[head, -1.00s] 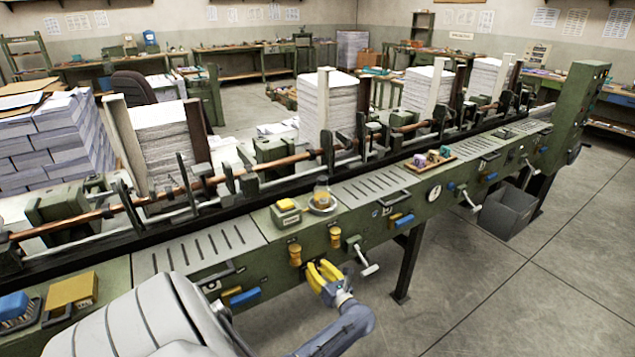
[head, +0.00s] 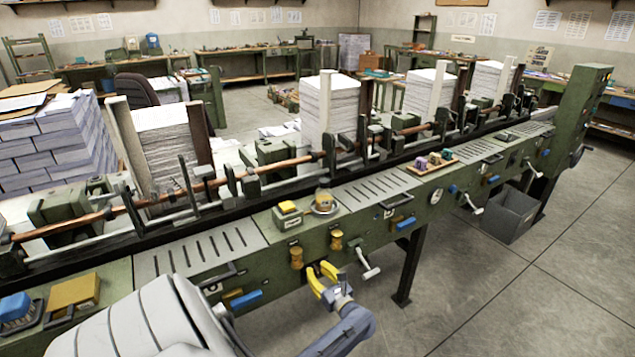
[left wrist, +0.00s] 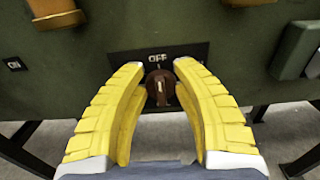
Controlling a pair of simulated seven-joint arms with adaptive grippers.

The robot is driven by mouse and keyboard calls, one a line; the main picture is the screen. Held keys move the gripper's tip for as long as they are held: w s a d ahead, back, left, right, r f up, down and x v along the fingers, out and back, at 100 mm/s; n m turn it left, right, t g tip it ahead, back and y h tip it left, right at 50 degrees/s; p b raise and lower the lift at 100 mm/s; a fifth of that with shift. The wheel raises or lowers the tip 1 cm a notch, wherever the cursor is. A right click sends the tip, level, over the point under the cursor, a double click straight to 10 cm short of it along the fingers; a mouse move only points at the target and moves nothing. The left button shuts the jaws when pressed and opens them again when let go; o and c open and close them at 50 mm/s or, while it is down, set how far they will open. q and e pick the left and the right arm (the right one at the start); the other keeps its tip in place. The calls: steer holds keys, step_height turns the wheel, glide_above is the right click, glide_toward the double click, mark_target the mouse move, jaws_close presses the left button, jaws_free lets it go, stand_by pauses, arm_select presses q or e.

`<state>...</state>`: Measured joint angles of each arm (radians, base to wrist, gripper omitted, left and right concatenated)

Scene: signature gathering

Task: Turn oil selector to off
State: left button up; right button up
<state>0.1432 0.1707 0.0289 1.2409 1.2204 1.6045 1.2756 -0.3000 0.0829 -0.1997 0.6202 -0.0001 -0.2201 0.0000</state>
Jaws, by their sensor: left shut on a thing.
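The oil selector is a dark brown knob (left wrist: 160,88) with a pale pointer mark, set on a black plate (left wrist: 190,52) on the machine's green front. The word OFF is printed right above it, and the pale mark points up, roughly towards that word. My left gripper (left wrist: 160,75) has its yellow fingers shut on the knob, one on each side. In the head view the same gripper (head: 318,269) reaches the front panel from below, and the knob is mostly hidden. The plate's other lettering is partly covered by the fingers. My right gripper is not in view.
Two orange-brown knobs (head: 296,257) sit left of and above the selector, and a white-handled crank (head: 368,262) sits to its right. A blue handle (head: 245,299) is on the left. An oil cup (head: 323,202) stands on top. Open floor lies in front.

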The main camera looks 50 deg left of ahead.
arm_select(q)
steer(key=shift+a+r, duration=0.1)
steer(key=shift+r, duration=0.05)
steer(key=o, duration=1.1)
steer(key=d, duration=0.4)
steer(key=s+d, duration=0.1)
steer(key=d, duration=0.7)
steer(key=shift+s, duration=0.35)
